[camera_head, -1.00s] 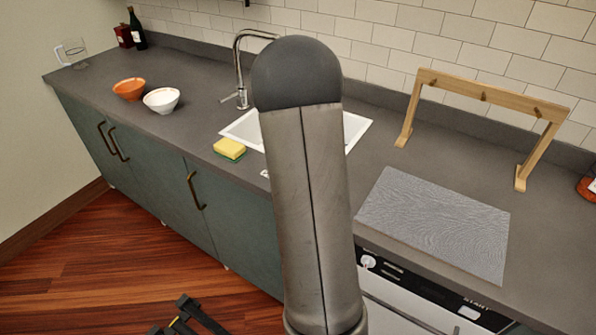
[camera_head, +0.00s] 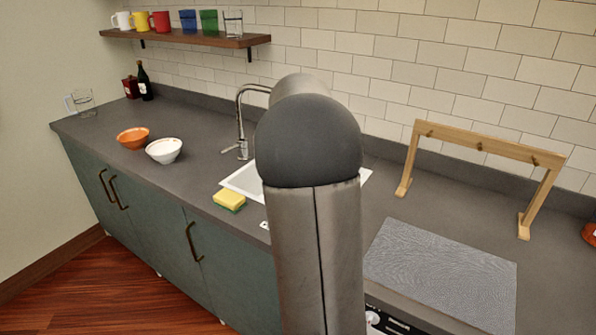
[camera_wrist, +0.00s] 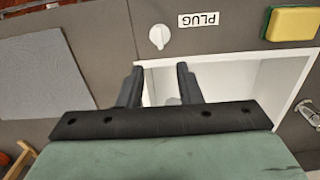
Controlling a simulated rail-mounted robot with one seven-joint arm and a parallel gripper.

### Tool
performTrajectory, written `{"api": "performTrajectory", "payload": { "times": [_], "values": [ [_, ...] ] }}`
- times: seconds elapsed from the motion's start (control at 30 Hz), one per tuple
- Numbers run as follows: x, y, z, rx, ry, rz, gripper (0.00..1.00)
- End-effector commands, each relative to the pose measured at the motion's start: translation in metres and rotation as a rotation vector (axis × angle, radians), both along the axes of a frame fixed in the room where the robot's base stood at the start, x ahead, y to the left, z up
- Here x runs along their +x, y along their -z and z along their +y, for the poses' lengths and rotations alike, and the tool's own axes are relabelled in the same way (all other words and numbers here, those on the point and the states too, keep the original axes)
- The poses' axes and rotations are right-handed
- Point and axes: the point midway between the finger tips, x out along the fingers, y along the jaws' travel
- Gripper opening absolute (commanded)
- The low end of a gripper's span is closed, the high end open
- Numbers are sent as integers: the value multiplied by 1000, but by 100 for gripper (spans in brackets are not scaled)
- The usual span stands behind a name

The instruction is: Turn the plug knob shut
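The white plug knob (camera_wrist: 159,36) sits on the dark counter in front of the sink, left of a white label reading PLUG (camera_wrist: 198,19) in the wrist view. I cannot tell its turn angle clearly. My gripper (camera_wrist: 160,70) is open and empty, its two dark fingers apart over the sink's edge. The knob lies just beyond the fingertips in the picture, and no contact shows. The white sink (camera_wrist: 225,57) is partly covered by the gripper; it also shows in the head view (camera_head: 241,181). There my arm hides the knob and my gripper.
Two bowls (camera_head: 164,151) stand farther left. A grey textured mat (camera_head: 440,275) and a wooden rack (camera_head: 485,142) are to the right. A shelf (camera_head: 190,38) holds several mugs.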

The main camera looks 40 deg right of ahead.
Motion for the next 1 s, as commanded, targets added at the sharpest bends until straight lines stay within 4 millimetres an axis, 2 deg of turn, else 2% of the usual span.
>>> {"api": "performTrajectory", "payload": {
  "times": [0.1,0.3,1.0],
  "values": [
    [0,-24,0,-2,0,-4,32],
    [0,-44,0,-1,0,-1,32],
    [0,-47,2,1,-5,-1,32]
  ]
}}
